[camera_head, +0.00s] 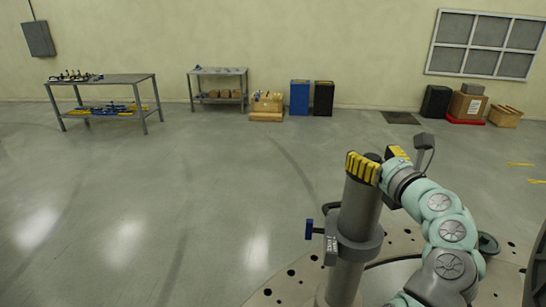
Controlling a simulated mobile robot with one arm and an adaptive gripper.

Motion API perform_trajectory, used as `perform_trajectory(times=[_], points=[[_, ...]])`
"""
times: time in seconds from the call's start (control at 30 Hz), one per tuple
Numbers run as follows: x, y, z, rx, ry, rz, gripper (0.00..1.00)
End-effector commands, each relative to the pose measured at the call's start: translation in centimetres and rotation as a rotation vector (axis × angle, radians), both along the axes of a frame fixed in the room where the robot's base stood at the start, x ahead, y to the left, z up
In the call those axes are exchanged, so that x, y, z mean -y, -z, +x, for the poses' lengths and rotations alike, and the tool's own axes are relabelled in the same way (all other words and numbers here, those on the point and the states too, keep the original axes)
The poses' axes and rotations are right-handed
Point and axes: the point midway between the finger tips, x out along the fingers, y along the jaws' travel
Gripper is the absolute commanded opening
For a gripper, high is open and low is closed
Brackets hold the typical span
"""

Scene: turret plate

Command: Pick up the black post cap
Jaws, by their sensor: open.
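A thick grey post (359,215) stands upright on a round plate with holes (285,283). A small dark patch at its top (373,157) looks like the black post cap, mostly hidden by yellow-and-black ridged parts. My mint-green arm comes in from the right, and its end, my gripper (381,160), is at the post's top. The ridged parts seem to be its fingers, standing apart on either side of the dark patch. I cannot tell whether they touch it. My gripper is open.
A clamp with a blue handle (309,229) juts left from the post. A dark round disc (488,243) lies on the plate at right. Workbenches (120,79), cartons (267,101) and bins (300,97) stand far back. The floor at left is clear.

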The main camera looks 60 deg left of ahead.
Motion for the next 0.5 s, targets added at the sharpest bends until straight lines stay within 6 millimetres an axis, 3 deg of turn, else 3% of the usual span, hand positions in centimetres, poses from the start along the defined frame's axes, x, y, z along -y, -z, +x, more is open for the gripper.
perform_trajectory(times=[0.17,0.5], points=[[-0.13,0.01,-0.16,0.001,-0.005,0.001,0.74],[-0.08,-0.01,-0.13,0.001,-0.003,0.001,0.39]])
